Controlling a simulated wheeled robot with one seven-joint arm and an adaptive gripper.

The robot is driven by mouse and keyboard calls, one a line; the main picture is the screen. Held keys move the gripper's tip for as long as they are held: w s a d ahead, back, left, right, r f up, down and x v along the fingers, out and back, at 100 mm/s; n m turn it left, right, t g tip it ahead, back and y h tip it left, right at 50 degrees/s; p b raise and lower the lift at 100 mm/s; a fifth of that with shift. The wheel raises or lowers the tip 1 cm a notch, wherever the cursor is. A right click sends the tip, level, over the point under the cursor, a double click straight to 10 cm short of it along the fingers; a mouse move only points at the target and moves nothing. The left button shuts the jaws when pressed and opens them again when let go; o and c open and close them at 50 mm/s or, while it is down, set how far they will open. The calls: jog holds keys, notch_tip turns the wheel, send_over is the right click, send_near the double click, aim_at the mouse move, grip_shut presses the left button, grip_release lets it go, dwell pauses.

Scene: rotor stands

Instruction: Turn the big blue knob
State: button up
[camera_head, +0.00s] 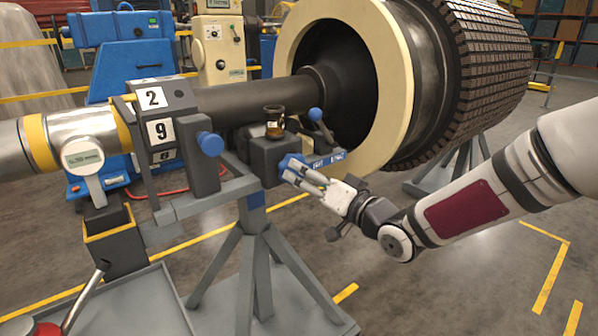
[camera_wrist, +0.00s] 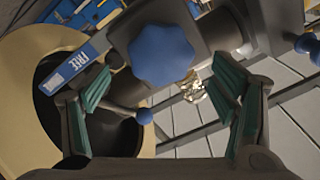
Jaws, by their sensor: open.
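The big blue knob (camera_head: 289,163) is on the front of a dark block on the grey stand. In the wrist view the lobed knob (camera_wrist: 162,55) lies ahead, between the lines of my two fingers. My gripper (camera_head: 296,173) comes from the right with its fingers at the knob, partly hiding it. In the wrist view my gripper (camera_wrist: 162,88) is open and empty, its green pads wide apart to left and right. I cannot tell whether a finger touches the knob. A blue label (camera_wrist: 72,68) reading "FREE" is beside the knob.
A blue-ball lever (camera_head: 315,114) rises near the block, and a jar (camera_head: 274,122) of dark liquid stands on top. Another blue knob (camera_head: 211,144) is to the left. The cream ring (camera_head: 397,100) of the rotor is close behind my gripper. Floor at lower right is clear.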

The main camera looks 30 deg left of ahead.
jog(key=v, duration=0.7)
dwell(0.3)
